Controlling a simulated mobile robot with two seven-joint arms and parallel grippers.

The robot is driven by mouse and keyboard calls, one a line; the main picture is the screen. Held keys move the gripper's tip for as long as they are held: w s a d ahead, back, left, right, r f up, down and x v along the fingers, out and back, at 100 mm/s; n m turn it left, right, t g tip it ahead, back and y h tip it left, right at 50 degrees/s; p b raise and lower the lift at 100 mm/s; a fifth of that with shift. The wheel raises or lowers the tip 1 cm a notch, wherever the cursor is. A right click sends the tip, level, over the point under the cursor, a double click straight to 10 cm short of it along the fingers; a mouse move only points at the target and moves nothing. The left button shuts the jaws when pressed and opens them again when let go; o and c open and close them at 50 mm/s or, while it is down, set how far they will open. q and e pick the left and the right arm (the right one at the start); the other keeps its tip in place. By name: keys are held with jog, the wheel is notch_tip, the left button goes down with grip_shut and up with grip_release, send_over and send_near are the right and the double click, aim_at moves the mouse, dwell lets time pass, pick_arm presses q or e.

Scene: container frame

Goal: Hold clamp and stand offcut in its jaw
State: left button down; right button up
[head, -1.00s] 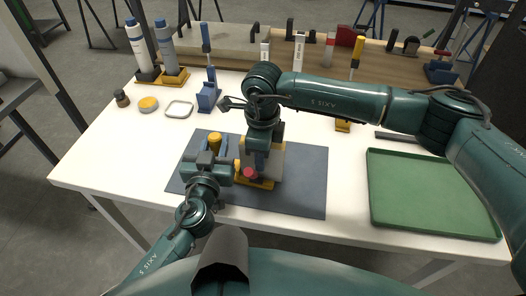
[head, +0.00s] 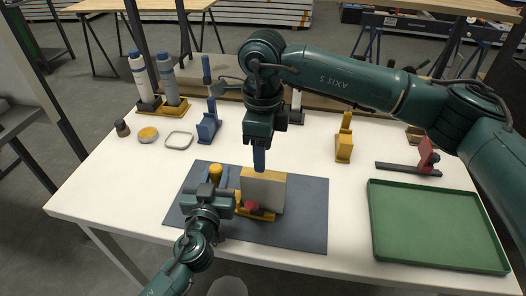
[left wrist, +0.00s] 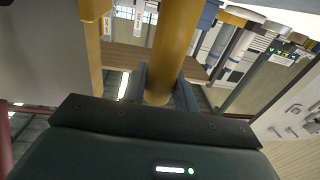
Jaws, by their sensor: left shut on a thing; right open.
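A yellow clamp (head: 262,215) with a red pad (head: 252,206) rests on the dark mat (head: 307,205). An offcut (head: 264,190), a grey-faced block with a pale wood top edge, stands upright at the clamp's jaw; its lower edge is partly hidden. My left gripper (head: 215,187) is shut on the clamp's yellow upright handle (head: 215,171). In the left wrist view the yellow handle (left wrist: 176,45) runs between the fingers, and a grey face, apparently the offcut (left wrist: 40,50), fills the left. My right gripper (head: 259,160) is open just above the offcut's top, apparently clear of it.
A green tray (head: 374,225) lies at the right. Two bottles (head: 166,80), a round tin (head: 148,135) and a grey ring (head: 179,140) are at the left.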

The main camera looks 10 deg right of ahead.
pick_arm(q)
jog(key=c, duration=1)
grip_release()
jog(key=shift+s, duration=0.1)
